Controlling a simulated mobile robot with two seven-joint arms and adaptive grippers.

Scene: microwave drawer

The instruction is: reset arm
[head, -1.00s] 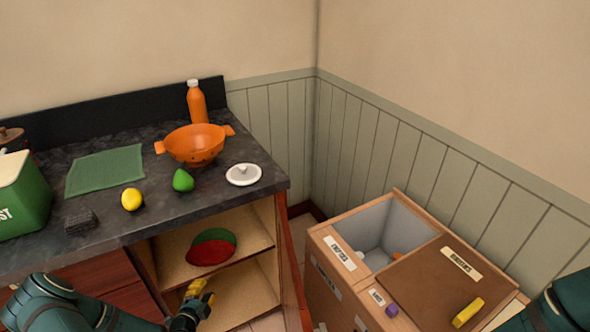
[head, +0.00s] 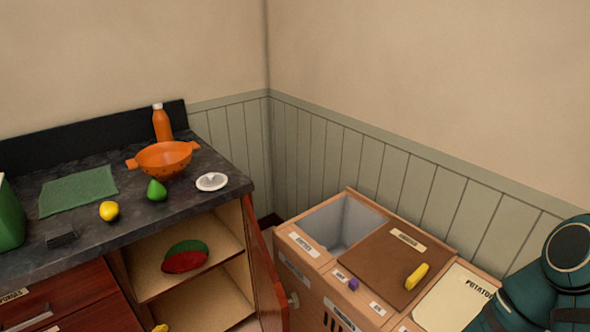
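My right arm (head: 545,275) shows at the right edge in the head view, bent over the potato end of the bins. Its gripper is out of the frame. My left arm is out of view. Only a small yellow tip (head: 160,328) shows at the bottom edge, below the open cabinet. I cannot tell whether it is part of my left gripper or a separate thing.
The dark counter (head: 100,220) holds an orange colander (head: 165,158), bottle (head: 162,124), lemon (head: 109,211), green fruit (head: 157,190) and white lid (head: 211,181). The open cabinet door (head: 264,270) sticks out near the wooden bins (head: 305,275). A yellow item (head: 416,275) lies on the brown lid.

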